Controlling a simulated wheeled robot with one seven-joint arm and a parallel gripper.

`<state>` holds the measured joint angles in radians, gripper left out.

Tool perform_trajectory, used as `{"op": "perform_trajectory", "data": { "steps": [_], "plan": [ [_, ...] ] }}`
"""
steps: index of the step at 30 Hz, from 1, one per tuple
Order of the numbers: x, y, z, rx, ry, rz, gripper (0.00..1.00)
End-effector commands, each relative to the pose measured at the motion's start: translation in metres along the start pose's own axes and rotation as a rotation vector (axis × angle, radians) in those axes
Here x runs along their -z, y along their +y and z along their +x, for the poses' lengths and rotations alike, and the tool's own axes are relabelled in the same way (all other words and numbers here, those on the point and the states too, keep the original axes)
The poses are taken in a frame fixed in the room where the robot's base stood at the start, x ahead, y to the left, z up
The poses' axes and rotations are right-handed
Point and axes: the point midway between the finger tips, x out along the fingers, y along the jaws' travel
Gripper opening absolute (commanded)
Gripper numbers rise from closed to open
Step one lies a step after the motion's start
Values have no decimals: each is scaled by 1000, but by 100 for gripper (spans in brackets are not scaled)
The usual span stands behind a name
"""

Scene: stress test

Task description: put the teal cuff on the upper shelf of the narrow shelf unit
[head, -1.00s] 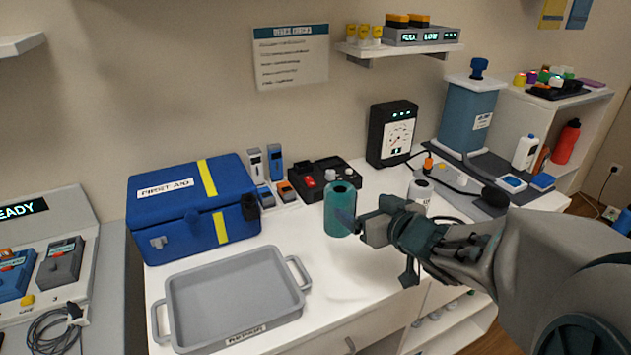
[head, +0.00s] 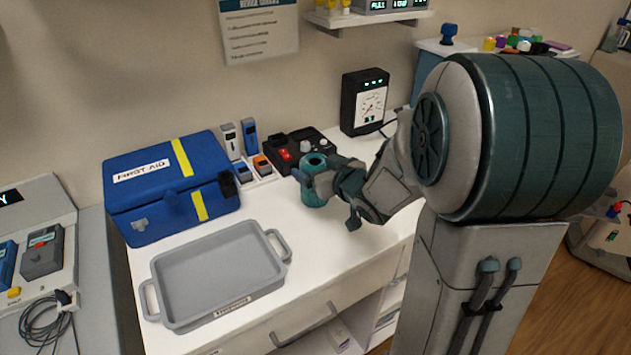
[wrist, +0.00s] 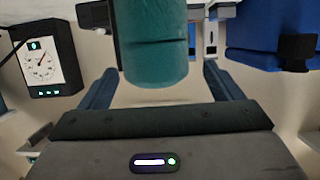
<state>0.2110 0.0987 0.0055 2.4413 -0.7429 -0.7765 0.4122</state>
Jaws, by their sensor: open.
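The teal cuff (head: 313,192), an upright hollow cylinder, stands on the white counter to the right of the first aid box. It also shows large in the wrist view (wrist: 152,45). My gripper (head: 322,184) is at the cuff's right side in the head view, jaws open. In the wrist view its two fingers lie left and right of the cuff, with gaps on both sides, so the cuff is between or just beyond them. I cannot tell for sure which furniture is the narrow shelf unit; my arm hides much of the right side.
The grey tray (head: 222,275) fills the counter's front left. The blue first aid box (head: 165,210) stands behind it. A black device with a red switch (head: 290,150) sits close behind the cuff, and a black gauge (head: 364,103) stands farther right. A wall shelf (head: 370,20) hangs above.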

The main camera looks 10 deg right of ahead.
Motion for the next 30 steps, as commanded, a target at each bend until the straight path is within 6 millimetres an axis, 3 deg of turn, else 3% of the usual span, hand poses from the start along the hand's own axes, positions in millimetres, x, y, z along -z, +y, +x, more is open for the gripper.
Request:
{"op": "perform_trajectory", "data": {
  "steps": [9,19,20,27,30],
  "plan": [
    [2,4,40,2,0,0,86],
    [2,4,45,0,0,-1,86],
    [2,4,45,0,0,-1,80],
    [2,4,45,0,1,-1,15],
    [2,4,45,0,1,-1,15]
  ]
}}
